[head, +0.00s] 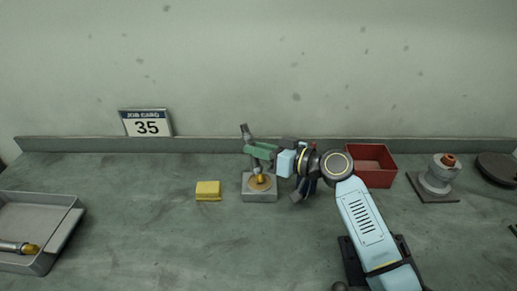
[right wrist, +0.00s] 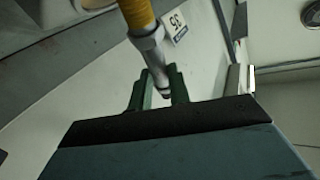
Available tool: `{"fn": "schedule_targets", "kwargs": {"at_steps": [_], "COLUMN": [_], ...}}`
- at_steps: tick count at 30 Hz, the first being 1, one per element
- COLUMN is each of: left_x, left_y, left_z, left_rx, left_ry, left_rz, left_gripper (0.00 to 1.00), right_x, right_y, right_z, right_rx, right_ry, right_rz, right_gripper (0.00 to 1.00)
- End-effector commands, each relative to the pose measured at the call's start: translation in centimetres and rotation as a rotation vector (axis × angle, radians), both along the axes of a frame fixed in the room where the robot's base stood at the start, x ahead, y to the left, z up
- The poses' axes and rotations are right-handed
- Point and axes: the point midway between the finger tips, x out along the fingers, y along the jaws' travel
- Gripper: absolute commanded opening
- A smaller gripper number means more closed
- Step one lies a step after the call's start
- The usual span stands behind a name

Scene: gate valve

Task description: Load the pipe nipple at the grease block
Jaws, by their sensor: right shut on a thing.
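In the head view the grease block (head: 252,195) is a grey square block with a yellow-brown round patch on top. My right gripper (head: 252,151), with green fingers, is shut on the pipe nipple (head: 246,133) above the block. The nipple is grey and slightly tilted, its yellow lower end over the patch; I cannot tell whether it is touching or just above. In the right wrist view the fingers (right wrist: 160,90) grip the nipple's grey part (right wrist: 150,50), and its yellow part (right wrist: 137,12) points away from the jaws. My left gripper is out of view.
A grey tray (head: 66,232) at the left holds a grey piece with a yellow tip (head: 25,248). A yellow sponge-like block (head: 208,190) lies left of the grease block. A red bin (head: 370,176), a flanged fitting (head: 437,182) and a dark disc (head: 497,169) stand right. A job card (head: 146,124) stands behind.

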Motion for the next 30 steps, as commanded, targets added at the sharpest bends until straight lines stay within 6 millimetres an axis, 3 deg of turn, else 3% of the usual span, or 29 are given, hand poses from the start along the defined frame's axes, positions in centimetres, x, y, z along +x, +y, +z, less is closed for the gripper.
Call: {"fn": "schedule_targets", "kwargs": {"at_steps": [1,8,30], "left_x": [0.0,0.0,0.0], "left_y": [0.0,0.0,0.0], "left_z": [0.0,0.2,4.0], "left_rx": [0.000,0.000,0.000], "left_ry": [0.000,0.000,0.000], "left_rz": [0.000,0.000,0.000], "left_gripper": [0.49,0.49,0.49], "right_x": [-0.2,-0.2,0.0], "right_y": [0.0,0.0,0.0], "right_z": [-0.7,-0.4,6.3], "right_rx": [-0.009,-0.010,-0.002], "right_ry": [0.011,0.012,0.000], "right_rz": [0.004,0.004,0.001], "right_gripper": [0.00,0.00,0.00]}}
